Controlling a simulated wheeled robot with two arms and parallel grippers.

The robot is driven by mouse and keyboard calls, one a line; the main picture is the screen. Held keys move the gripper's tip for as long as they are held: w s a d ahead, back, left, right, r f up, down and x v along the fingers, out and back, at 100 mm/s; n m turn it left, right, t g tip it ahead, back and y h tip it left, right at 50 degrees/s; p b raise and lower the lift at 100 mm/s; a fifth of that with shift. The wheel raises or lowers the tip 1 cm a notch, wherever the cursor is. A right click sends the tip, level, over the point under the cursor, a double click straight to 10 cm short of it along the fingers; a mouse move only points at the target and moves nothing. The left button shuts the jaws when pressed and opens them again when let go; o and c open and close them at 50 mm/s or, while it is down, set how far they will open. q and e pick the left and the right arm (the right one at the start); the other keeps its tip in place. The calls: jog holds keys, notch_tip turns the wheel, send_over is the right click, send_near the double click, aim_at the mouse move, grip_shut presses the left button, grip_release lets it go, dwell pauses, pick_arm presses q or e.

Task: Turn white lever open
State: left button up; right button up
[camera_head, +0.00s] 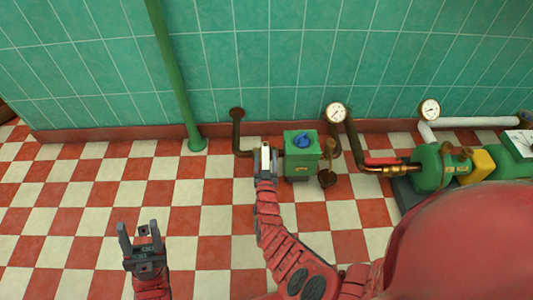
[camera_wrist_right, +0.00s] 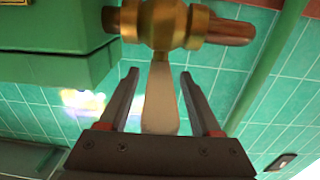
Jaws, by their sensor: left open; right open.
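The white lever (camera_wrist_right: 160,100) hangs from a brass valve (camera_wrist_right: 160,24) on a copper pipe in the right wrist view. My right gripper (camera_wrist_right: 159,73) is open, with one finger on each side of the lever and a visible gap on both sides. In the head view the lever (camera_head: 265,158) shows pale between the fingers of my right gripper (camera_head: 267,152), just left of the green box with a blue knob (camera_head: 302,141). The brass valve is mostly hidden there. My left gripper (camera_head: 138,231) is open and empty above the floor at lower left.
A green vertical pipe (camera_head: 177,80) stands left of the valve, against the tiled wall (camera_head: 270,70). Two gauges, one a round white gauge (camera_head: 336,112), and a green pump with a red-handled pipe (camera_head: 384,161) are at right. The checkered floor (camera_head: 90,190) at left is clear.

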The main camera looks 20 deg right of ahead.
jog(key=shift+w, duration=0.1)
grip_shut()
dwell(0.3)
dwell(1.1)
